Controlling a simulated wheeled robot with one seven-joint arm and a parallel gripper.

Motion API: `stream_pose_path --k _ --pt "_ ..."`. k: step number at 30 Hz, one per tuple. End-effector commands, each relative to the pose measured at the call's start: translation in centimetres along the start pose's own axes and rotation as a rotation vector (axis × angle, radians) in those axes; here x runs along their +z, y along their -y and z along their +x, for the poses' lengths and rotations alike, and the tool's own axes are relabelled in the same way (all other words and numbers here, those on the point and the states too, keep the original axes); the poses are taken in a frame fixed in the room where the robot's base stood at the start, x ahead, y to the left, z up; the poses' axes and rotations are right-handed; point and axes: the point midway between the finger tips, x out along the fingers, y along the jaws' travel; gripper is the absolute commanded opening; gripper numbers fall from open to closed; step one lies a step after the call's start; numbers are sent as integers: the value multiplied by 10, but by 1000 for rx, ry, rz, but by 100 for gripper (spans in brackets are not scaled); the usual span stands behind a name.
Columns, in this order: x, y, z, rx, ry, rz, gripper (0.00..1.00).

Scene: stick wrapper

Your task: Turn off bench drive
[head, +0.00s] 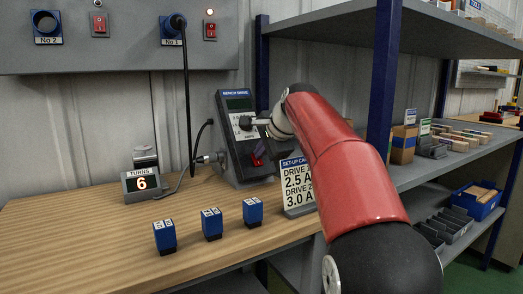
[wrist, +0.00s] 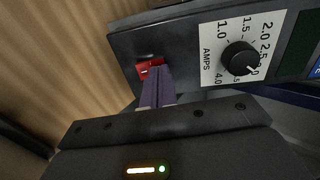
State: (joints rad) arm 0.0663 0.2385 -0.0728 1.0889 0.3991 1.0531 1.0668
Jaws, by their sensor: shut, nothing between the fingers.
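The bench drive (head: 232,160) is a dark, tilted box on the wooden bench, with a greenish display and a white AMPS dial plate. Its black knob (wrist: 240,59) shows in the wrist view, its pointer toward the lower right. A red rocker switch (wrist: 147,66) sits left of the plate in the wrist view. My gripper (wrist: 154,80) is shut and empty, its purple-grey fingertips right at the switch and partly covering it. Whether they touch or press it, I cannot tell. In the head view my arm partly covers the drive's right side.
A set-up card (head: 297,187) stands right of the drive, close to my arm. A TURNS counter (head: 141,184) reads 6 on the left. Several blue blocks (head: 212,224) stand in front. A black cable hangs from the No 1 socket (head: 173,30). A shelf post (head: 383,80) rises behind my arm.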

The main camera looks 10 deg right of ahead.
Motion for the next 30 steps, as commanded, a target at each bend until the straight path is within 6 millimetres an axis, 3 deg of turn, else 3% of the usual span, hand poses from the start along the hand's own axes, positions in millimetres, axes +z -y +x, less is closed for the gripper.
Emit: stream_pose_path --k 12,24,30 --pt "0 12 -11 0 0 0 0" --pt "0 12 -12 0 0 0 0" --pt "1 12 -37 -3 -1 -1 0"
